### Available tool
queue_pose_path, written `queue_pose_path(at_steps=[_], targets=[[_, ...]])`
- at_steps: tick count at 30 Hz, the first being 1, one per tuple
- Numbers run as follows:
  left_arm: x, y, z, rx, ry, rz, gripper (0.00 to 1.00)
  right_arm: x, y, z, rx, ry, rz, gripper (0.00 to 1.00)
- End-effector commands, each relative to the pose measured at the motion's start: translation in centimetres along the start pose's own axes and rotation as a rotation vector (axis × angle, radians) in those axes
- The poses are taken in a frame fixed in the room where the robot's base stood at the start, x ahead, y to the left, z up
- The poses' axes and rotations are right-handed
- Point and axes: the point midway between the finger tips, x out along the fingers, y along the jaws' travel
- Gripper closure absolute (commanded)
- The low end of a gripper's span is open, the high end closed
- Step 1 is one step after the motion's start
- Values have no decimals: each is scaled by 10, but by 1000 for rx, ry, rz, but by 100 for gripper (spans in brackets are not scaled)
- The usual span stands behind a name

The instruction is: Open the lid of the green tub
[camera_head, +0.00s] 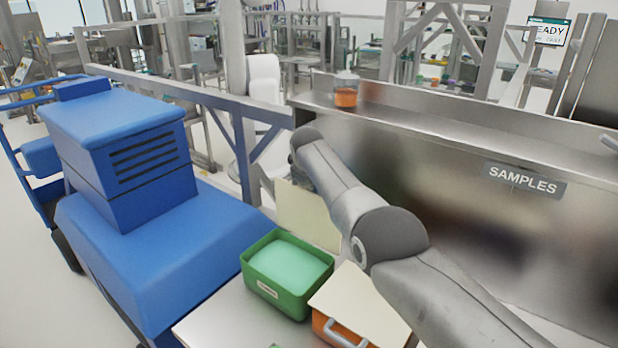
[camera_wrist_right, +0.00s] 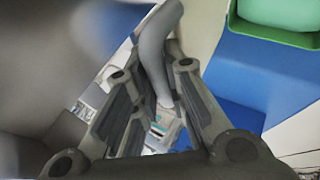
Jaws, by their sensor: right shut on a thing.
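The green tub (camera_head: 262,288) stands on a pale table in the head view, and its light green inside shows from above. Its cream lid (camera_head: 308,213) stands raised, roughly upright, at the tub's far side. My right arm passes in front of part of the lid, and its gripper is hidden in that view. In the right wrist view my right gripper (camera_wrist_right: 160,115) is shut on a grey bar that looks like the lid's handle (camera_wrist_right: 153,48). A corner of the green tub (camera_wrist_right: 236,28) shows at upper right there. My left gripper is in neither view.
An orange tub (camera_head: 330,332) with a closed cream lid and grey handle stands right of the green tub. A large blue machine (camera_head: 180,255) is close on the left. A steel counter (camera_head: 450,170) with a SAMPLES sign lies behind my right arm.

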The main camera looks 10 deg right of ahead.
Motion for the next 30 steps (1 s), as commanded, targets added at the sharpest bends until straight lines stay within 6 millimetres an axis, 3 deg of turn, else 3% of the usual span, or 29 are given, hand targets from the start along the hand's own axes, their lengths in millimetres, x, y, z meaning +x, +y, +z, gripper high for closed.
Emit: queue_pose_path(at_steps=[5, 6, 11, 30], targets=[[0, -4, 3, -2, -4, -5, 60, 4, -5, 4, 0, -10, -11, 100], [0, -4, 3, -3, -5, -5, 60, 4, -5, 4, 0, -10, -11, 86], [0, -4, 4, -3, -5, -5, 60, 4, -5, 4, 0, -10, -11, 65], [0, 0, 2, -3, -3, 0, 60, -4, -1, 0, -1, -5, -2, 65]])
